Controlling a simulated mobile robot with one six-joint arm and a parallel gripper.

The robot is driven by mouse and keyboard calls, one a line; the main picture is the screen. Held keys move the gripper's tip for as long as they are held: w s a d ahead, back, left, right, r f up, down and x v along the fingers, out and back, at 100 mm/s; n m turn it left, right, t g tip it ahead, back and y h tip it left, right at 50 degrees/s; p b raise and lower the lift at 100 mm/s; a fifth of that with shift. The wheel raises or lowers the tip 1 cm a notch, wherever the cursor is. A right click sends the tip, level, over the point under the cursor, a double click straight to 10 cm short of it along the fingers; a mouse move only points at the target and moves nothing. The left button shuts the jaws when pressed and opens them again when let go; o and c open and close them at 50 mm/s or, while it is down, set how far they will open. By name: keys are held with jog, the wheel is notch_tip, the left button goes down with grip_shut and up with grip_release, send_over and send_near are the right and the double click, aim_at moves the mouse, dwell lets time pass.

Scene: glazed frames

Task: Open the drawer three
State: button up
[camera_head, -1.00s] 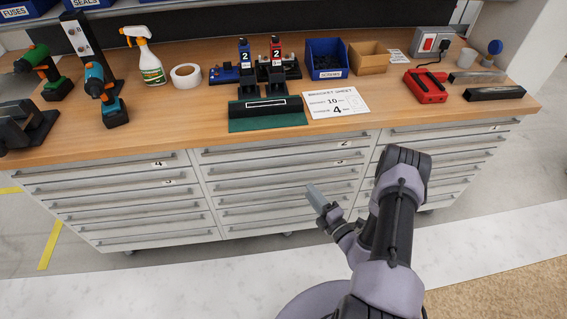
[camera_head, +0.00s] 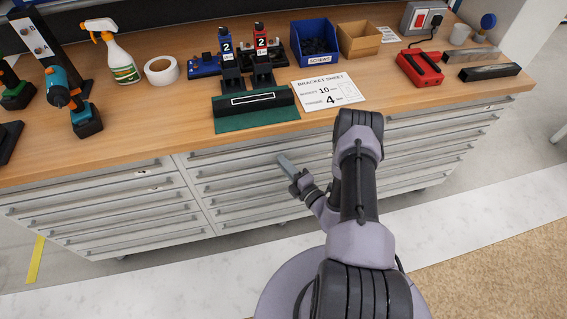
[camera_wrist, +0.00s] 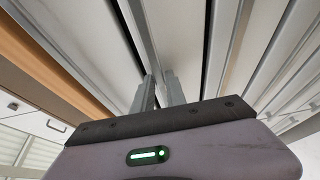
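The drawer bank has three columns under the bench, and all its fronts look closed. In the earlier head view, a label that seems to read 3 marks the second drawer of the middle column. That drawer's front (camera_head: 235,168) shows now, but its label is hidden behind my arm. My gripper (camera_head: 283,159) is in front of the middle column's upper drawers. In the wrist view, my gripper (camera_wrist: 160,82) has its two fingers apart, with a gap between them. A long drawer handle (camera_wrist: 139,35) runs down toward the fingertips. I cannot tell whether they touch it.
The wooden benchtop (camera_head: 130,140) overhangs the drawers. On it are a green-based fixture (camera_head: 240,120), a bracket sheet (camera_head: 328,90), a blue bin (camera_head: 314,42), a spray bottle (camera_head: 120,62) and a drill (camera_head: 75,100). The floor in front is clear.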

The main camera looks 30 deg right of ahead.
grip_shut()
dwell(1.1)
jog(key=shift+s, duration=0.1)
